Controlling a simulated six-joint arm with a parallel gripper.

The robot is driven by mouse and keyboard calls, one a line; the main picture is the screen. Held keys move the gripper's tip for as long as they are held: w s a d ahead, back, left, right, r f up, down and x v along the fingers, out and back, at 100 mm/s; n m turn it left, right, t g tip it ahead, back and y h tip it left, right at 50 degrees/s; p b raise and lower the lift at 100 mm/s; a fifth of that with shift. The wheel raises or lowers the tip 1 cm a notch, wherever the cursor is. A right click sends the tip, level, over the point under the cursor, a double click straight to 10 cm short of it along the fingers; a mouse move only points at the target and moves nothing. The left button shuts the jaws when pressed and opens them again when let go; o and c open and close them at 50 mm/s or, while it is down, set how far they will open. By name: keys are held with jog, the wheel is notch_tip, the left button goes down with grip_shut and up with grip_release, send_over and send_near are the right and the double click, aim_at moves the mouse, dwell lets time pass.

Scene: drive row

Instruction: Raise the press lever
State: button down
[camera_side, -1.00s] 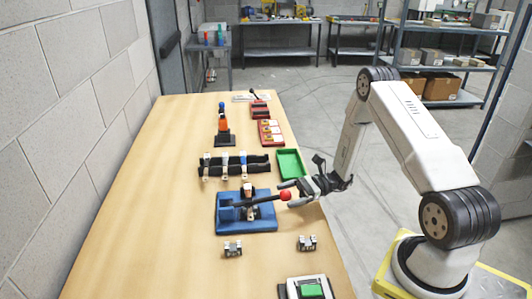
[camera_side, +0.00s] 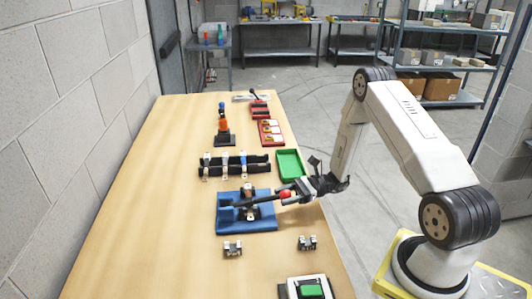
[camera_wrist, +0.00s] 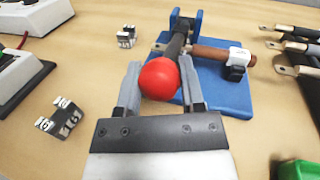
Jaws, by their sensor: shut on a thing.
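The press (camera_side: 262,222) stands on a blue base near the middle of the table. Its dark lever (camera_side: 262,200) ends in a red ball knob (camera_side: 285,194) and points right, toward my arm, lying close to level. My gripper (camera_side: 288,190) has its fingers on either side of the red knob and is shut on it. In the wrist view the red knob (camera_wrist: 159,78) sits between the two grey fingers, with the lever (camera_wrist: 175,45) running away behind it to the blue base (camera_wrist: 222,90). A brown bar with a white-and-dark block lies beside the lever there.
Two small metal blocks (camera_side: 232,248) (camera_side: 307,242) and a green-button box (camera_side: 311,290) are in front. The table's left side is clear.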

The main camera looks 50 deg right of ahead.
aim_at(283, 192)
jog(key=shift+r, duration=0.15)
jog(key=shift+w+a+r+g+h, duration=0.15)
jog(key=shift+r+g+h, duration=0.15)
jog(key=shift+r+h, duration=0.35)
jog(key=shift+w+a+r+g+h, duration=0.15)
jog(key=shift+r+g+h, duration=0.2)
jog(key=shift+r, duration=0.5)
jog(key=shift+w+a+r+m+g+h, duration=0.2)
jog(key=shift+r+g+h, duration=0.1)
jog(key=shift+r, duration=0.25)
jog(key=shift+w+a+r+m+g+h, duration=0.2)
jog(key=shift+r+h, duration=0.1)
jog(key=shift+r, duration=0.25)
jog(key=r+h, duration=0.1)
jog(key=w+a+r+g+h, duration=0.1)
jog(key=w+a+r+g, duration=0.1)
jog(key=r, duration=0.1)
jog(key=shift+m+h, duration=0.3)
jog(key=shift+h, duration=0.1)
jog(key=w+a+r+m+g+h, duration=0.1)
jog(key=w+a+r+g+h, duration=0.3)
jog(key=w+a, duration=0.5)
jog(key=shift+h, duration=0.5)
jog(key=shift+r, duration=0.1)
jog(key=shift+c, duration=1)
grip_release()
